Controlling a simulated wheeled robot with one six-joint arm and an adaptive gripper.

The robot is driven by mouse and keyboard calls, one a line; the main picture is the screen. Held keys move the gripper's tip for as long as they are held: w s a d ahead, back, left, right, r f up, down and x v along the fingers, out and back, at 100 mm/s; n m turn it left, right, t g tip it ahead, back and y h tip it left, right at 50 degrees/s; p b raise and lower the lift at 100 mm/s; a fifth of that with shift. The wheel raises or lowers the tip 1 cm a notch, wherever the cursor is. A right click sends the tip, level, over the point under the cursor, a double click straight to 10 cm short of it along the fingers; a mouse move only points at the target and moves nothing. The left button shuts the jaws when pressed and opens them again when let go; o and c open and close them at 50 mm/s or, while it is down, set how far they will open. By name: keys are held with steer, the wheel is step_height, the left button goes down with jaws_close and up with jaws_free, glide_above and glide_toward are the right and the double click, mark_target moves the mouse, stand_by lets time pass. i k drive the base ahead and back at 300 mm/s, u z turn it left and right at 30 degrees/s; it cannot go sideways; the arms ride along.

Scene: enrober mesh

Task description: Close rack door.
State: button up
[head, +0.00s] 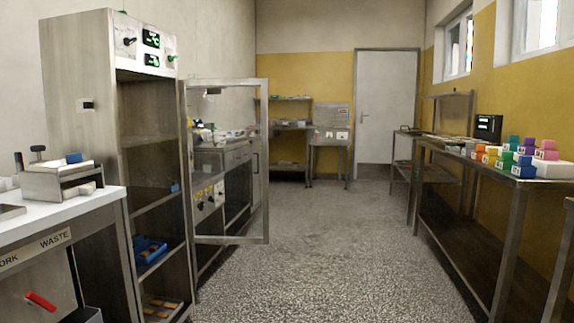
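The rack (80,130) is a tall metal cabinet at the left, with its front open and shelves showing inside. Its door (265,165) is a glazed metal frame, hinged at the rack's right front edge. The door stands wide open, swung out to the right, and the counter behind shows through its pane. A blue tray (150,248) sits on a lower shelf, and a tray with brown pieces (162,308) lies at the bottom. My gripper is not in view.
A white-topped bench (95,203) stands at the near left, with a metal device (62,180) on it. A metal table (485,172) with several coloured blocks lines the right wall. The speckled floor (325,250) between is clear, up to a grey door (387,110) at the back.

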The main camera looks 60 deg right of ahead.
mark_target(183, 84)
steer(key=z, duration=2.2)
steer(key=i, duration=5.35)
steer(key=u, duration=4.3)
steer(key=i, duration=0.55)
steer(key=u, duration=0.1)
